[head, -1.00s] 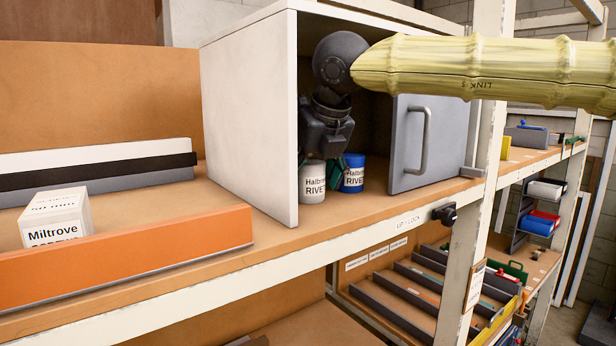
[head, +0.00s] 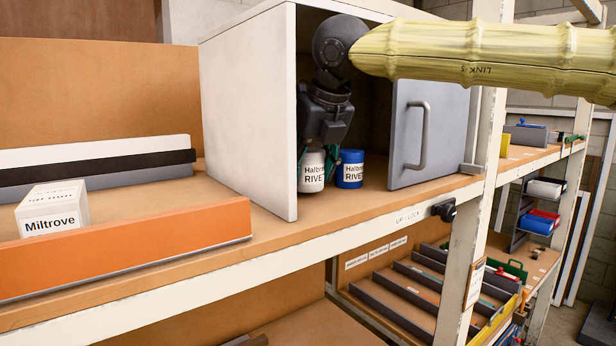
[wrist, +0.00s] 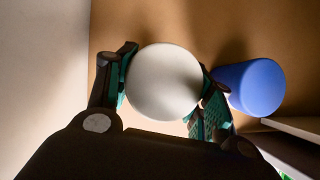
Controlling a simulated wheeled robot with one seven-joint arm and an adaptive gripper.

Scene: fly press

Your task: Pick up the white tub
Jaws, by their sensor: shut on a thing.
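The white tub (head: 312,172), with a dark printed label, is in the open cabinet at the left of the opening. My gripper (head: 318,152) reaches down into the cabinet from above, its green-padded fingers on either side of the tub. In the wrist view, my gripper (wrist: 165,92) is shut on the white tub (wrist: 164,83), seen from its round top. I cannot tell whether the tub's base touches the shelf.
A similar blue tub (head: 349,170) stands just right of the white one, close to the right finger. The cabinet's left wall (head: 250,115) and grey door (head: 412,150) flank the opening. A Miltrove box (head: 52,208) sits behind an orange ledge (head: 125,250).

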